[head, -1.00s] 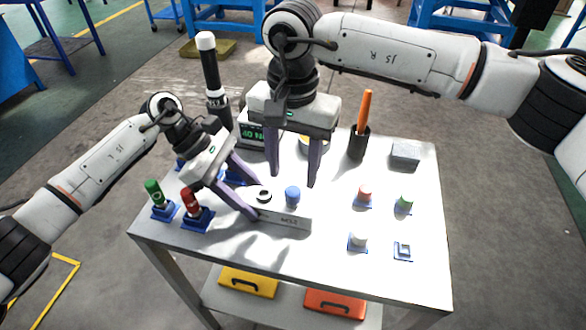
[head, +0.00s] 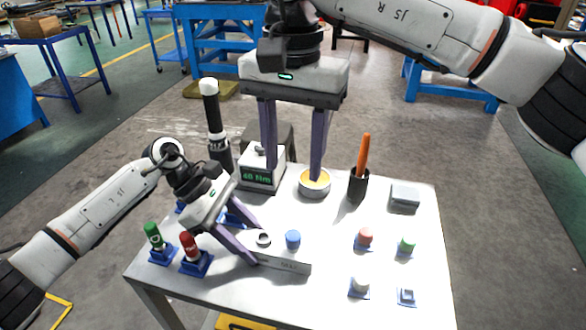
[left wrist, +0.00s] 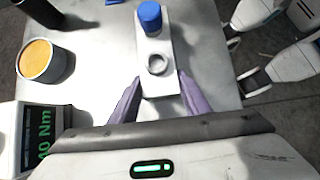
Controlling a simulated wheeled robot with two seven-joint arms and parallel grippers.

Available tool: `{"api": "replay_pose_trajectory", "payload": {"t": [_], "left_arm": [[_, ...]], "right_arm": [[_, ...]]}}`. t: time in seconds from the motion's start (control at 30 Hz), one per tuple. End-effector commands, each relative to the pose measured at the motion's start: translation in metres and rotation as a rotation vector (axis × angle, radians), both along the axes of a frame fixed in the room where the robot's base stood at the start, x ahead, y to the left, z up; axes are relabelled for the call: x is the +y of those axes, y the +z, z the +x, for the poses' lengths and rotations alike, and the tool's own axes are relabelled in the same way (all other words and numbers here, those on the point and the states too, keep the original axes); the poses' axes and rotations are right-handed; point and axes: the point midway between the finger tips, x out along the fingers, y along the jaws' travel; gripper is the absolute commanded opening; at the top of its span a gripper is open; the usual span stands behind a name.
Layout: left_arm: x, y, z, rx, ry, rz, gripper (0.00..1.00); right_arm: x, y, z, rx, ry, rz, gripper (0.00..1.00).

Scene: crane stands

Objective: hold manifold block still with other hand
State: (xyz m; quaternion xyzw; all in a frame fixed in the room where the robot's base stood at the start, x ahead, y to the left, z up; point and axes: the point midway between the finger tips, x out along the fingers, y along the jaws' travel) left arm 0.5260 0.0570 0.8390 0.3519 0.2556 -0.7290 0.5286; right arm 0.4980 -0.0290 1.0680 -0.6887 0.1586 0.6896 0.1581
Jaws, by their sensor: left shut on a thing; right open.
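The manifold block (head: 287,264) is a pale grey bar lying on the table, with a dark-rimmed round port (head: 263,238) and a blue cap (head: 292,239) on top. My left gripper (head: 250,244) is shut on the block's left end. In the left wrist view the block (left wrist: 160,82) lies between the two purple fingers (left wrist: 156,97), port nearer and blue cap farther. My right gripper (head: 293,160) is open and empty, raised above the back of the table, between the torque display box (head: 257,179) and the round tin (head: 314,184).
Green (head: 154,236) and red (head: 190,247) capped pieces stand in blue holders at left. A black-and-white tool (head: 215,125) stands behind. An orange-handled tool (head: 364,155) stands in a black cup. Several small fittings and a grey box (head: 404,196) are at right.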

Motion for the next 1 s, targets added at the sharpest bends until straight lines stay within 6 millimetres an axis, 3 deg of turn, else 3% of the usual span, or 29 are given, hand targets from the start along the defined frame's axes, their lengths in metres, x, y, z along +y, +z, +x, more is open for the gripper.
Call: {"api": "replay_pose_trajectory", "payload": {"t": [0.2,0.23,0.37,0.73,1.0], "left_arm": [[-0.001,0.002,0.0,-0.001,-0.001,-0.003,0.12],[-0.001,0.002,0.0,-0.001,-0.001,-0.003,0.45],[-0.001,0.001,0.0,-0.001,-0.001,-0.003,0.65],[0.004,0.005,0.002,-0.002,0.0,-0.001,0.65],[0.034,0.045,0.012,-0.005,0.003,-0.001,0.65]], "right_arm": [[0.0,0.001,0.0,0.0,0.0,0.0,0.46],[0.0,0.001,0.0,0.0,0.0,0.0,0.46],[0.0,0.0,0.0,0.0,0.0,0.0,0.46],[0.0,0.0,0.0,0.0,0.0,0.0,0.46],[0.0,0.0,0.0,0.0,0.0,0.0,0.46]]}}
